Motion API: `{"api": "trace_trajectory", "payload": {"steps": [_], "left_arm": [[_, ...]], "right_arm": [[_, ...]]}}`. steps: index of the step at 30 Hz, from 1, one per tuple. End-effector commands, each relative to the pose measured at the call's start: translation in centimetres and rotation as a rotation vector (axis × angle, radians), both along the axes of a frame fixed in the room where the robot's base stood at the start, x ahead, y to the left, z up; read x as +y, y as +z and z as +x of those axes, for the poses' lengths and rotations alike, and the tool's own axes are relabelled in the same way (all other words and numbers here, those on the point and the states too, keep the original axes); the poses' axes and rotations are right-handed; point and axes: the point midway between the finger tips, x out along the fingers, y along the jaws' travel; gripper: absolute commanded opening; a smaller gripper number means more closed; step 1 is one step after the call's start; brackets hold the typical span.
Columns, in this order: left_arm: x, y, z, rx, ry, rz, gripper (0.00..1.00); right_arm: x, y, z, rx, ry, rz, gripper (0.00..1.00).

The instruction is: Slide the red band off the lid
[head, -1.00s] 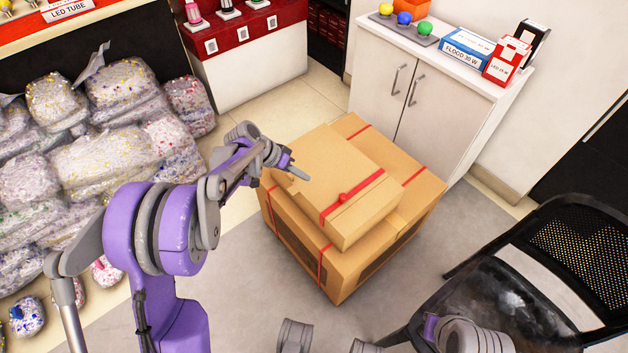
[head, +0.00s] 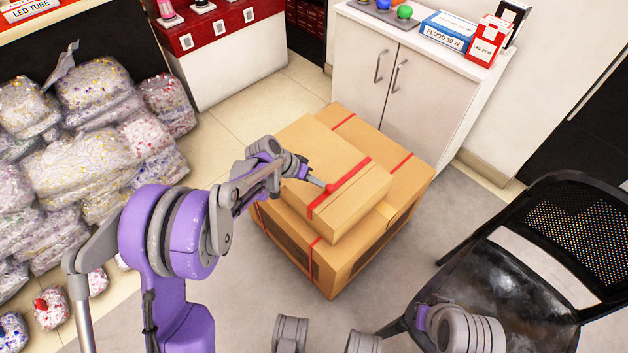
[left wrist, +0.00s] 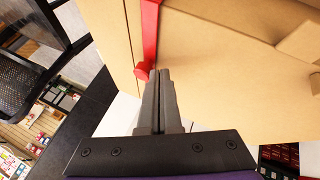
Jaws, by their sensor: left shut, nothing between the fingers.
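A smaller tan cardboard box (head: 310,155), the lid, rests on a larger box. A flat red band (head: 352,177) runs across its top and down its front side, with a round red knob (head: 331,187) on it. My left gripper (head: 321,184) is shut and empty, its tips at the knob on the lid's top. In the left wrist view the closed fingertips (left wrist: 160,74) are right beside the knob (left wrist: 143,72), with the red band (left wrist: 149,30) extending upward from it. I cannot tell whether they touch. My right gripper is not in view.
The larger box (head: 345,265) has its own red straps and stands on the grey floor. A white cabinet (head: 430,100) is behind it, a black chair (head: 500,285) at right, and stacked bags (head: 80,150) at left. Floor is clear between bags and boxes.

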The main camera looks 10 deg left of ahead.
Motion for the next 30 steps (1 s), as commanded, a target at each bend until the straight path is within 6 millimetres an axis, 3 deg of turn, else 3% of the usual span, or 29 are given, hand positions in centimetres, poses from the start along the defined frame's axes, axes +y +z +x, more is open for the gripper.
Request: {"api": "trace_trajectory", "payload": {"steps": [5,17,30], "left_arm": [[-0.2,0.0,-0.2,0.000,-0.001,-0.001,0.00],[-6.1,0.0,-4.0,0.000,-0.003,-0.001,0.00],[-6.3,0.0,-4.2,0.001,-0.003,-0.001,0.00]], "right_arm": [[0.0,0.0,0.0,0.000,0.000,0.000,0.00],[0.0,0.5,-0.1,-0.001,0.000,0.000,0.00],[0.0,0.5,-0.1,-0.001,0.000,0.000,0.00]]}}
